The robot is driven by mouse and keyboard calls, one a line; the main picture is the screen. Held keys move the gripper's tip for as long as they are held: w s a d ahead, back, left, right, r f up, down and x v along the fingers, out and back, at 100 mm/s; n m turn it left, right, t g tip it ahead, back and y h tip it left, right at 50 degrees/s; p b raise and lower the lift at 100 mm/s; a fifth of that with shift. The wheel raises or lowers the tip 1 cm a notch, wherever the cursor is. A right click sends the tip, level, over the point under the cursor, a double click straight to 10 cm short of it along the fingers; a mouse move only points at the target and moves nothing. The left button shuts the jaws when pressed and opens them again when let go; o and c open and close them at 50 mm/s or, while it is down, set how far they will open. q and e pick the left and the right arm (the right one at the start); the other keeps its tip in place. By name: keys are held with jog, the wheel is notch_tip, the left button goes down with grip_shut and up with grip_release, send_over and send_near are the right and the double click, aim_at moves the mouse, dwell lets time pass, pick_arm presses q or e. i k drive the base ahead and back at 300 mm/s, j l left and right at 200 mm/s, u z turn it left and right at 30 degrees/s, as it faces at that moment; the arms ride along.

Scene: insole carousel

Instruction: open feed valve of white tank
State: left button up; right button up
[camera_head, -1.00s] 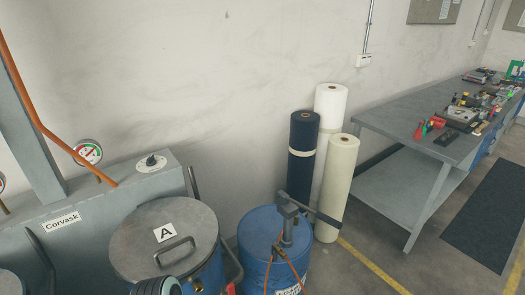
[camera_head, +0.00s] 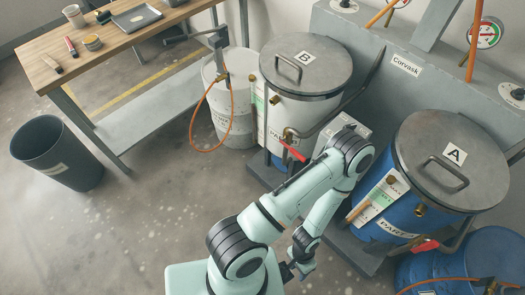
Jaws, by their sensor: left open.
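The white tank (camera_head: 292,113) has a grey lid marked B and stands left of the grey machine. A valve with a red lever (camera_head: 292,150) sits low on its front, by a brass fitting. The lever slants down to the right. My left arm's elbow is close in front of the tank's lower right side. My left gripper (camera_head: 294,271) is at the bottom middle, well below the valve and apart from it. It is open, small and partly hidden by its own wrist; nothing shows in it. My right gripper is out of view.
A blue tank (camera_head: 390,212) marked A, with another red lever (camera_head: 425,246), stands at right. A whitish drum (camera_head: 236,120) with a pump and orange hose is left of the white tank. A wooden-topped bench (camera_head: 120,44) and dark bin (camera_head: 66,160) are at left. Floor between is clear.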

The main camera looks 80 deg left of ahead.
aim_at(282, 141)
jog(key=u, duration=2.35)
